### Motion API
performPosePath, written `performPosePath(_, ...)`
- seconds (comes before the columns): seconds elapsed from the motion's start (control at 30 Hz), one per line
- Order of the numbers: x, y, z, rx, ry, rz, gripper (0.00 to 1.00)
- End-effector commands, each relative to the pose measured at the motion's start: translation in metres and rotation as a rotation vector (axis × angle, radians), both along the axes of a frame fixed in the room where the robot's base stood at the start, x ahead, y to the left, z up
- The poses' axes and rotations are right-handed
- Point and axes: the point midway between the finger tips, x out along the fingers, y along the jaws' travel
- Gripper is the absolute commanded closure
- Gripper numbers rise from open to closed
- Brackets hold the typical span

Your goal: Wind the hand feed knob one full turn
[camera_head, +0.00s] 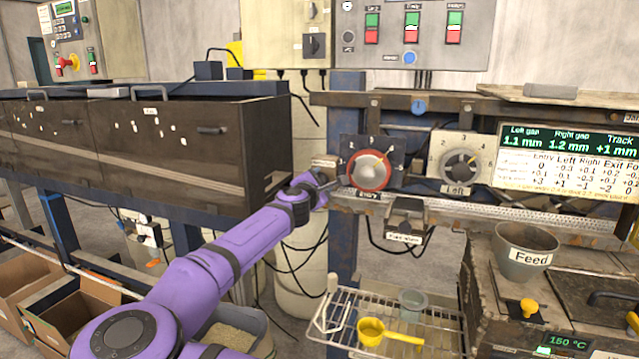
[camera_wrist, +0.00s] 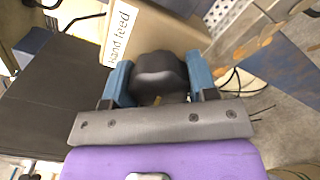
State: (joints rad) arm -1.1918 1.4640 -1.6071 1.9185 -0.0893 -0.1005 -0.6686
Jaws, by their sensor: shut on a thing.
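The hand feed knob (camera_wrist: 160,72) is a dark, rounded knob in the wrist view. It sits beside a pale label reading "Hand feed" (camera_wrist: 121,33). My gripper (camera_wrist: 160,82) has its two blue fingers on either side of the knob and is shut on it. In the head view my gripper (camera_head: 328,186) reaches the machine's front at the left end of the rail. It hides the hand feed knob there.
Close right of my gripper is the Entry dial (camera_head: 370,170) with a red ring, then the Left dial (camera_head: 460,164). A dark cabinet (camera_head: 190,150) stands left. Below are a wire rack (camera_head: 340,312) with a yellow scoop (camera_head: 372,332) and a Feed pot (camera_head: 526,252).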

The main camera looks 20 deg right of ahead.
Motion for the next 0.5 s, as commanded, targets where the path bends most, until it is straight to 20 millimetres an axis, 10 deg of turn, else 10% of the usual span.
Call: performPosePath(0.5, -0.0003, -0.0001, -0.0004, 0.170, -0.122, -0.001, 0.71)
